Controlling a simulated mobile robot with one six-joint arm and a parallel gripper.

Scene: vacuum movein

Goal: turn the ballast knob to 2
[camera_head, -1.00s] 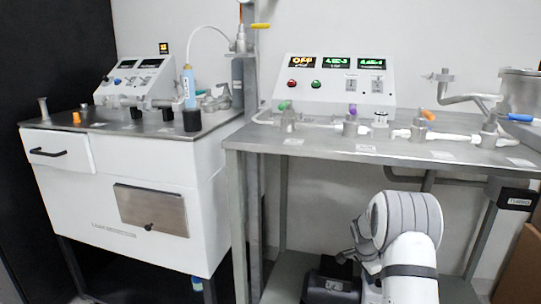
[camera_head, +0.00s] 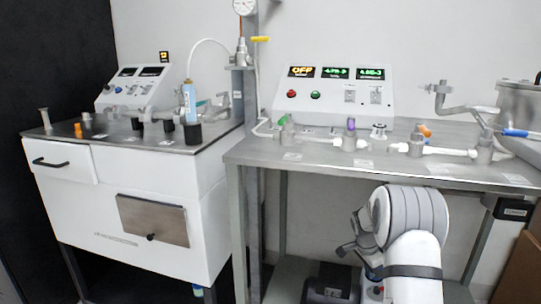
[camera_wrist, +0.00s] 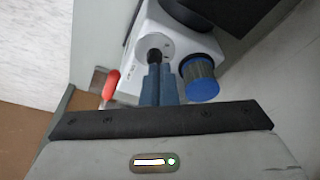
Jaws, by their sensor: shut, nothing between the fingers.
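In the wrist view, my gripper (camera_wrist: 160,72) is shut with nothing between its two blue-grey fingers. Its tips are close to a small dark round knob (camera_wrist: 154,55) on a pale round plate of the white pump housing (camera_wrist: 138,28). This looks like the ballast knob; the fingers partly cover it, and I cannot tell whether they touch it. Its number marks are too small to read. In the head view, my arm bends down in front of the table, and the dark pump (camera_head: 326,286) stands low behind it. The knob cannot be made out there.
A blue-rimmed ribbed cap (camera_wrist: 201,80) stands right of the fingers, and a red handle (camera_wrist: 111,84) is left of them. The steel table (camera_head: 400,172) with valves and a display panel (camera_head: 335,90) is above the pump. A white cabinet (camera_head: 150,200) stands left.

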